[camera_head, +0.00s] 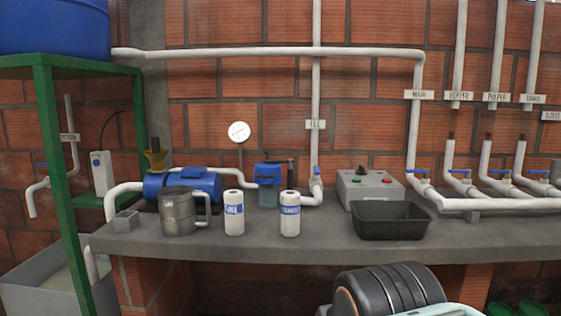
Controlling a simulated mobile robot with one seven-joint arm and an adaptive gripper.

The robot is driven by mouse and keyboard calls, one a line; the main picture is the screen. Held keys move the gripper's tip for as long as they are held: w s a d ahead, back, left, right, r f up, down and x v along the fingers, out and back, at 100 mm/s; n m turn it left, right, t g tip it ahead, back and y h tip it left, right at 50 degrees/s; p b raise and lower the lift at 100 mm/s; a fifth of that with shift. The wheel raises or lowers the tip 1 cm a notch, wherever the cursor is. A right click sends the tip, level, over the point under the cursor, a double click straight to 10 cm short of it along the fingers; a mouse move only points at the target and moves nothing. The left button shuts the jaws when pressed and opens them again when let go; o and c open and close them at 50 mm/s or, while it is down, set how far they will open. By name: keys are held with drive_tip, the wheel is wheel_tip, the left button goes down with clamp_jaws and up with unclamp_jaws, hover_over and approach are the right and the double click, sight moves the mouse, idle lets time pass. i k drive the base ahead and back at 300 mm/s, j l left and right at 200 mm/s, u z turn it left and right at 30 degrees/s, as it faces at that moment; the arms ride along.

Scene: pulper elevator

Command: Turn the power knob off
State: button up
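A grey control box (371,190) stands on the concrete counter against the brick wall, right of centre. A small dark knob (361,171) sits on its top face, with a green and a red button near it. The knob is too small to tell which way it points. A black tray (389,220) stands in front of the box and hides part of its lower front. My gripper is not in view. Dark rounded parts at the bottom right look like my own arm, below and in front of the counter.
The concrete counter (270,246) also holds a metal jug (178,212), two white labelled bottles (234,212) and a blue pump (195,185). White pipes with blue valve handles run along the right. A green stand (55,170) is at the left.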

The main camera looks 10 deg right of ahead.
sight(361, 171)
drive_tip(key=i+l, duration=0.15)
drive_tip(key=l, duration=0.2)
drive_tip(key=i+l, duration=0.15)
drive_tip(key=l, duration=0.2)
drive_tip(key=i+l, duration=0.15)
drive_tip(key=l, duration=0.15)
drive_tip(key=i+l+z, duration=0.1)
drive_tip(key=l, duration=0.25)
